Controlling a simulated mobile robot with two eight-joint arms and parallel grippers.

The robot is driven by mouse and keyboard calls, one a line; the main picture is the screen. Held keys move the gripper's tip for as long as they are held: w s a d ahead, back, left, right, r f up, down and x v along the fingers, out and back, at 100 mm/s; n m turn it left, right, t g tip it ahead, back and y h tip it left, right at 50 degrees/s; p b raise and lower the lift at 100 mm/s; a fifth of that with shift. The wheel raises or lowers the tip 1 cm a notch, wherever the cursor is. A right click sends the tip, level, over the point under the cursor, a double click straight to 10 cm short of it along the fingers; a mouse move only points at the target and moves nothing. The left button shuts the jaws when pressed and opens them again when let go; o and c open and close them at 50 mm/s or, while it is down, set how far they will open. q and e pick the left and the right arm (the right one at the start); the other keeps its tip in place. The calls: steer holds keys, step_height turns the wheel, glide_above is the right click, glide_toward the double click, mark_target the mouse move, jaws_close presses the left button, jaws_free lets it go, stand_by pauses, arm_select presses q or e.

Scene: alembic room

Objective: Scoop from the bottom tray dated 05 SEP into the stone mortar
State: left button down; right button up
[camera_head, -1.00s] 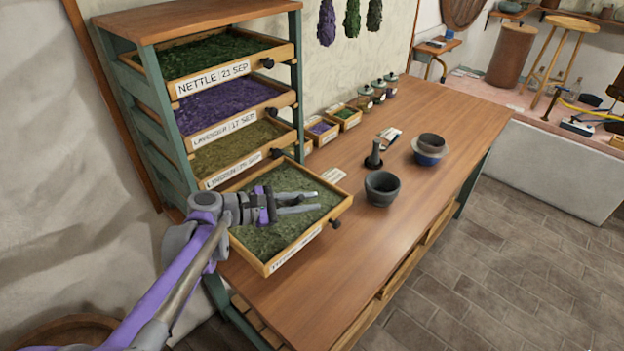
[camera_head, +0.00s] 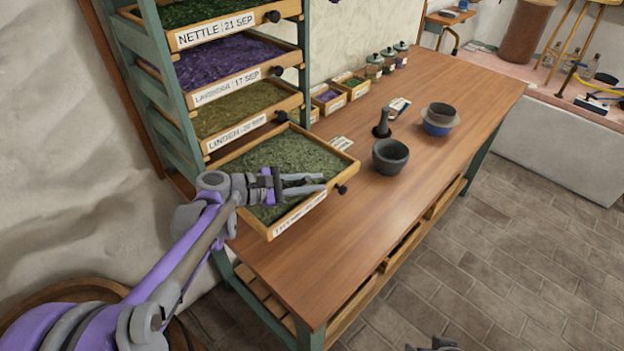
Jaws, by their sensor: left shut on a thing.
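The bottom tray (camera_head: 341,172) is pulled out from the rack and holds dark green dried herb. The small writing on its front label (camera_head: 300,214) is too blurred to read. My left gripper (camera_head: 318,184) is over the tray's front part, pointing right. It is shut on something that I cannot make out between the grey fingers. The dark stone mortar (camera_head: 390,158) stands upright on the table, right of the tray and apart from it. The inside of its bowl looks empty. A small grey part of my right arm shows at the bottom edge.
The rack's upper trays are labelled NETTLE (camera_head: 222,28), LAVENDER (camera_head: 228,85) and LINDEN (camera_head: 238,132). A dark pestle (camera_head: 382,125) stands behind the mortar, and stacked bowls (camera_head: 438,122) are to its right. Jars (camera_head: 375,67) and small boxes line the wall. The table front (camera_head: 330,260) is clear.

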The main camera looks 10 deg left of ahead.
arm_select(q)
steer(key=shift+s+f+b, duration=0.1)
steer(key=shift+f+b, duration=0.2)
steer(key=shift+f, duration=0.3)
stand_by(0.6)
steer(key=shift+w+d, duration=0.15)
steer(key=shift+w, duration=0.15)
steer(key=shift+w+d, duration=0.45)
steer(key=shift+w, duration=0.2)
steer(key=shift+w+d+r+p, duration=0.1)
steer(key=shift+w+r+p, duration=0.15)
steer(key=shift+r+p, duration=0.65)
step_height(320, 180, up, 4)
steer(key=shift+r+p, duration=0.1)
steer(key=shift+p, duration=1)
steer(key=shift+s, duration=0.15)
